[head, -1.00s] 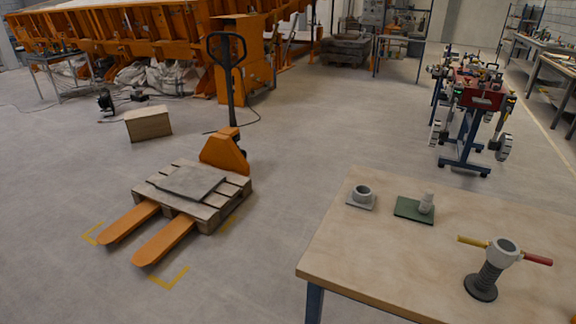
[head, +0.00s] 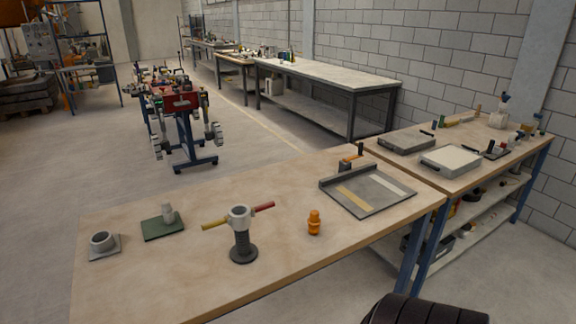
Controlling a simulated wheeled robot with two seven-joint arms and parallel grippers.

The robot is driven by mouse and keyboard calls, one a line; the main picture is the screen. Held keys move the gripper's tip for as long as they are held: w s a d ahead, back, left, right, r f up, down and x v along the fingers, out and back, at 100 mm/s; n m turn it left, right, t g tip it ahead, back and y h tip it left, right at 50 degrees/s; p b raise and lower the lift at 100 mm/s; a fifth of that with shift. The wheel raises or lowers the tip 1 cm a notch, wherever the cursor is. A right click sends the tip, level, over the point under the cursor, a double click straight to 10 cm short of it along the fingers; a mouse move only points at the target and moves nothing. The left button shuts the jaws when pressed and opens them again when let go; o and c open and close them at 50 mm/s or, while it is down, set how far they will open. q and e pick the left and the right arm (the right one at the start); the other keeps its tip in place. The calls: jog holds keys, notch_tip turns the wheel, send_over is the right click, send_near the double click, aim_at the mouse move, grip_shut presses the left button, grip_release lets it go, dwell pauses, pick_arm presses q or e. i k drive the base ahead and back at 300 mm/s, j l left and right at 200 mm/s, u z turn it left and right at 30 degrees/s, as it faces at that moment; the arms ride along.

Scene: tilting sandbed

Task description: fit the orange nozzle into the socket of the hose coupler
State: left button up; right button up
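The orange nozzle (head: 314,224) stands upright on the wooden table (head: 165,285), right of the hose coupler. The hose coupler (head: 239,218) is a pale ring-shaped socket on top of a black ribbed hose with a round dark foot. A yellow lever points left from it and a red lever points right. The socket's opening faces up, and I see nothing in it. The nozzle and coupler are apart. Neither of my grippers is in view.
A grey flanged ring (head: 103,244) and a green plate (head: 163,227) with a pale fitting stand left. A grey tray (head: 368,191) lies right of the nozzle. A black ribbed shape (head: 425,311) shows at the bottom right. The table's front middle is clear.

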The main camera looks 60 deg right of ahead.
aim_at(244, 252)
jog(key=z, duration=1.95)
